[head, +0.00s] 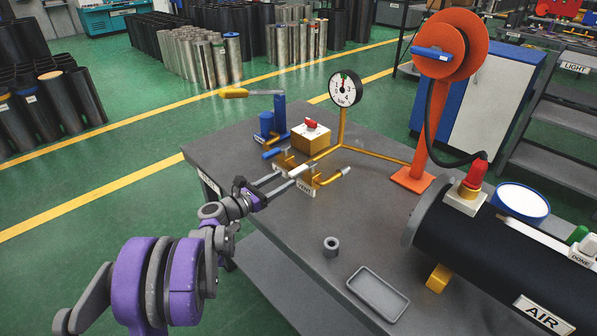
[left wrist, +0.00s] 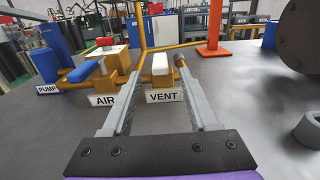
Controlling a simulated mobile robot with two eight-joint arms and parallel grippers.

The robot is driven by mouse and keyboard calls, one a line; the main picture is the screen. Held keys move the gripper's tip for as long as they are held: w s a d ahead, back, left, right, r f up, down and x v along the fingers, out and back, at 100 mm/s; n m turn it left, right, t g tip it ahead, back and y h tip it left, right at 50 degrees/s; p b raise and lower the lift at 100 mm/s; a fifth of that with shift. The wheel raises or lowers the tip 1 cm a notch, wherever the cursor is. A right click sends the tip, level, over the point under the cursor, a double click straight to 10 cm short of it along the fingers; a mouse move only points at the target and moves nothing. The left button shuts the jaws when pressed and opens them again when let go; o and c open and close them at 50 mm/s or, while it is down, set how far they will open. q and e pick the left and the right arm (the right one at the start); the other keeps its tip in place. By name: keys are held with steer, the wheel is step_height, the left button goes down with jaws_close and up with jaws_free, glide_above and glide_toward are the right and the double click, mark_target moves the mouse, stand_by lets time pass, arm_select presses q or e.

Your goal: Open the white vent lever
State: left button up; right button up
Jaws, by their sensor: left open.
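The white vent lever (head: 301,170) sits on the brass pipework on the grey table. In the left wrist view the white lever (left wrist: 160,63) stands above the VENT label (left wrist: 163,96), between the fingertips in the picture. My left gripper (head: 288,177) is open, with its fingers reaching toward the lever; it also shows in the left wrist view (left wrist: 157,70). I cannot tell whether the fingers touch the lever. The blue air lever (left wrist: 86,71) is just left of it, above the AIR label (left wrist: 103,100). My right gripper is not in view.
A pressure gauge (head: 345,88) rises behind the valves. A blue pump (head: 272,122) with a yellow-handled lever (head: 235,93) stands at the far left. A grey ring (head: 331,246), a shallow tray (head: 378,294) and a black cylinder (head: 480,245) lie to the right.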

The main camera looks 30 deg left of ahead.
mark_target(306, 167)
arm_select(q)
steer(key=x, duration=0.7)
steer(key=shift+w, duration=0.15)
jaws_close()
stand_by(1.2)
